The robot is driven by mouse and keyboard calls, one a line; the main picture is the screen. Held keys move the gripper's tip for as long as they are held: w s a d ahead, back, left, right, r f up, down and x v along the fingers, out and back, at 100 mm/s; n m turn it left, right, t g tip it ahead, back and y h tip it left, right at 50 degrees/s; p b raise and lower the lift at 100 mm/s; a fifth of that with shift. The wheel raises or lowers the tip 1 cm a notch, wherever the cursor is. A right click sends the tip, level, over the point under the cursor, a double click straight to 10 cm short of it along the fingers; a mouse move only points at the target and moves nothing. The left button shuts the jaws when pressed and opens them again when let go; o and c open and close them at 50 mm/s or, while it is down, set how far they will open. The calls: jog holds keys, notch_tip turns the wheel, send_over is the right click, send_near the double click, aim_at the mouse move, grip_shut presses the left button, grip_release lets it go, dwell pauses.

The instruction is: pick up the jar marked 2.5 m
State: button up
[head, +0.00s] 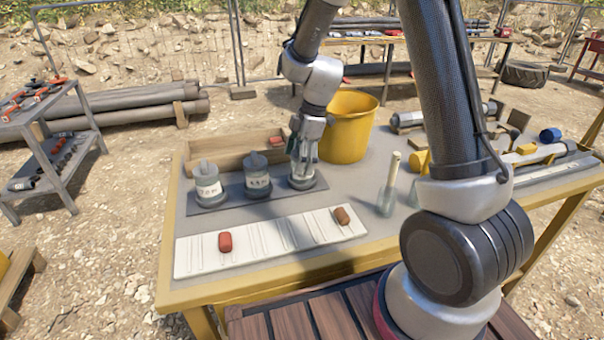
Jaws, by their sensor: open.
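Three lidded grey jars stand upright in a row on a dark mat (240,203) on the table. The left jar (208,187) and middle jar (257,180) carry pale labels with small dark writing, too small to read surely. The right jar (302,182) is directly below my gripper (302,163), and its upper part is largely hidden by the fingers. I cannot tell which jar is marked 2.5 m. My gripper points down with its fingers open around or just in front of the right jar's top; whether they touch it is unclear.
A wooden tray (200,157) stands behind the jars, with a yellow bucket (345,128) close behind my gripper. In front lies a white slotted board (265,240) with a red piece (225,242) and a brown piece (342,215).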

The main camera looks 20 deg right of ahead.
jog(key=shift+f, duration=0.15)
jog(key=c, duration=1.3)
jog(key=shift+c, duration=0.2)
